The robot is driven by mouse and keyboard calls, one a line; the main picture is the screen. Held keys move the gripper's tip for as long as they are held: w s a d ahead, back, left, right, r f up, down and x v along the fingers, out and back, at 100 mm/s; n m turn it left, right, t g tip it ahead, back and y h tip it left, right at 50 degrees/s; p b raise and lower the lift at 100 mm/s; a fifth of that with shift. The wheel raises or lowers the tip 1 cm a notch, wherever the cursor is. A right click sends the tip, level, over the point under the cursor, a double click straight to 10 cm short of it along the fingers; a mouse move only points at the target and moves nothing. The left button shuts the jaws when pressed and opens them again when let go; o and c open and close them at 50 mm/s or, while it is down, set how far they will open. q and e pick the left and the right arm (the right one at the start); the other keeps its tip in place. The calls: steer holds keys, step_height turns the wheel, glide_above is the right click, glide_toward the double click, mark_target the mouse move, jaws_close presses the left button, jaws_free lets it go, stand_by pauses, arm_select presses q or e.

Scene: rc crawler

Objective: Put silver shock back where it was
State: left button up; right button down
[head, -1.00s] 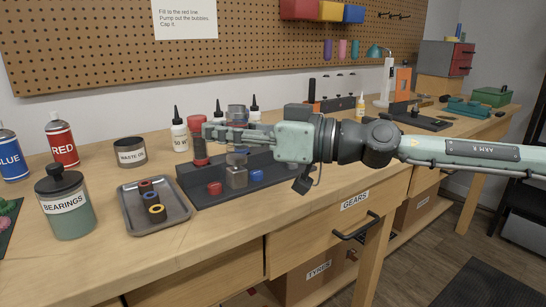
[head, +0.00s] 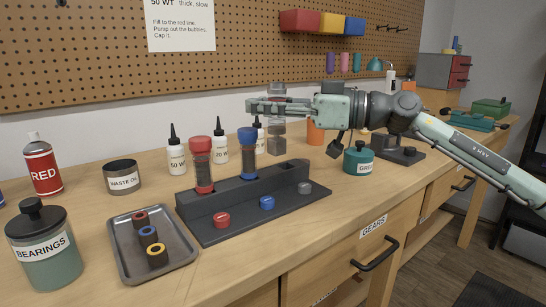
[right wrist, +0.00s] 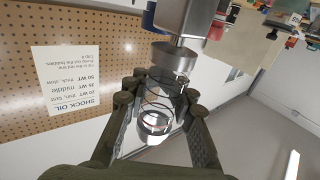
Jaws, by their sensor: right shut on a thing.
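The silver shock (head: 276,146) hangs roughly upright in my right gripper (head: 262,106), above and behind the right end of the dark shock stand (head: 215,232). In the right wrist view, my right gripper (right wrist: 155,105) is shut around its clear body with a coil inside, and its grey end piece (right wrist: 172,60) shows beyond the fingers. The red shock (head: 202,168) and blue shock (head: 247,155) stand upright in the stand's back block. The block's right part holds no shock. Red, blue and grey caps (head: 304,187) sit along the stand's front. My left gripper is out of view.
White oil bottles (head: 176,158) stand close behind the stand. A teal jar (head: 358,160) is to its right. A tray of coloured rings (head: 126,262), a bearings jar (head: 45,262) and a waste oil tin (head: 122,176) are left. The bench's front strip is clear.

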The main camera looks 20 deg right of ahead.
steer(key=w+d+f, duration=0.1)
steer(key=w+f, duration=0.1)
steer(key=f, duration=0.1)
steer(key=w+d+f+b, duration=0.1)
steer(key=w+d+f, duration=0.1)
steer(key=w+f, duration=0.1)
steer(key=w+d+f, duration=0.1)
steer(key=w+f, duration=0.1)
steer(key=shift+w+d+f, duration=0.2)
steer(key=shift+w+f, duration=0.05)
steer(key=shift+f, duration=0.15)
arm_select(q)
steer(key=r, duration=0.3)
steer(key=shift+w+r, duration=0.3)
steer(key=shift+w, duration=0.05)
arm_select(e)
steer(key=shift+f, duration=0.2)
steer(key=c, duration=1.3)
jaws_free()
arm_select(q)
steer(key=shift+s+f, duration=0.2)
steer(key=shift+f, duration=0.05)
arm_select(e)
steer(key=shift+o, duration=0.2)
